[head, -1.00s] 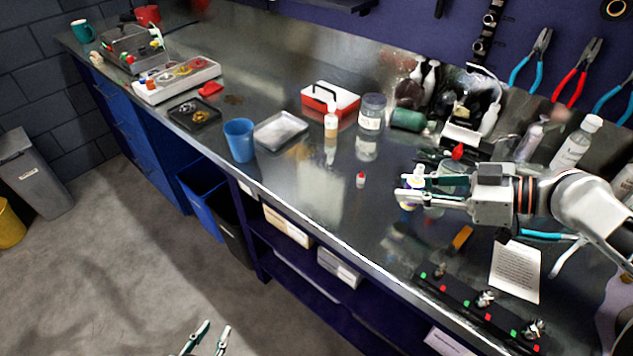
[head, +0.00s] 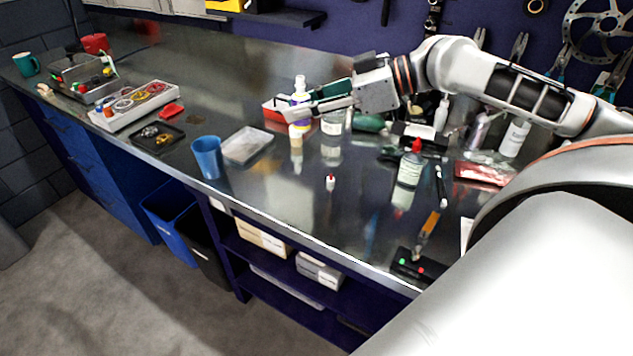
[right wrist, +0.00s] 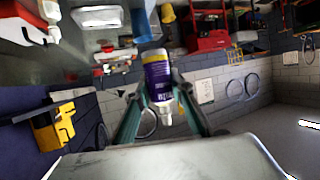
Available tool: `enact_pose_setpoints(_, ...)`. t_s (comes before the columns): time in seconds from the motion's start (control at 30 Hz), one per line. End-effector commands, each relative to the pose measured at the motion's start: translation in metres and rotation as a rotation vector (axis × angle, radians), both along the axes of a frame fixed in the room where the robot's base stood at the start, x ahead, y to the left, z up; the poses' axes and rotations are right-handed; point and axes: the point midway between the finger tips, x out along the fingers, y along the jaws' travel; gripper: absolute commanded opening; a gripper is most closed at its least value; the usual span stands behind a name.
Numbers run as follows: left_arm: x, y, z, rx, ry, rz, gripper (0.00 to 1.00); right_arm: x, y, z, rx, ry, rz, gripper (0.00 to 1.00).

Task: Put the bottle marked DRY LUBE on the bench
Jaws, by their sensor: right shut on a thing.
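My right gripper (head: 297,110) is shut on a bottle (head: 300,92) with a white cap, a purple label and a yellow band. In the head view it is upright, over the middle of the steel bench (head: 265,195), in front of the red box. I cannot tell whether its base touches the bench. The right wrist view shows the bottle (right wrist: 158,78) between the fingers (right wrist: 162,115); its lettering is too blurred to read. My left gripper is out of view.
A clear jar (head: 332,122) stands close right of the held bottle. A red-capped bottle (head: 410,165) stands farther right. A blue cup (head: 207,157) and a metal tray (head: 247,146) are to the left. The bench front around a tiny red-tipped bottle (head: 330,182) is mostly clear.

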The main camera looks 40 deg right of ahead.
Motion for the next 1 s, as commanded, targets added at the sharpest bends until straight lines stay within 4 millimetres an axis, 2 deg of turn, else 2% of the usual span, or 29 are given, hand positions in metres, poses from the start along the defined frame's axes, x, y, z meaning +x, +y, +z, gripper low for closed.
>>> enact_pose_setpoints(0.1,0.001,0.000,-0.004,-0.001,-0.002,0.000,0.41,-0.001,0.000,-0.033,0.005,0.006,-0.001,0.10)
enact_pose_setpoints(0.4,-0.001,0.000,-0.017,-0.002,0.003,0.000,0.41,-0.001,0.000,-0.105,0.005,0.005,-0.001,0.10)
enact_pose_setpoints(0.5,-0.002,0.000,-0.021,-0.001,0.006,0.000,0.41,0.000,0.000,-0.123,0.003,0.002,-0.002,0.10)
enact_pose_setpoints(0.83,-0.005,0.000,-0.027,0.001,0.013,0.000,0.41,0.000,0.000,-0.148,0.002,0.001,-0.001,0.10)
enact_pose_setpoints(1.0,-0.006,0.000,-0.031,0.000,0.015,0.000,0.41,0.000,0.000,-0.173,0.003,0.002,-0.002,0.10)
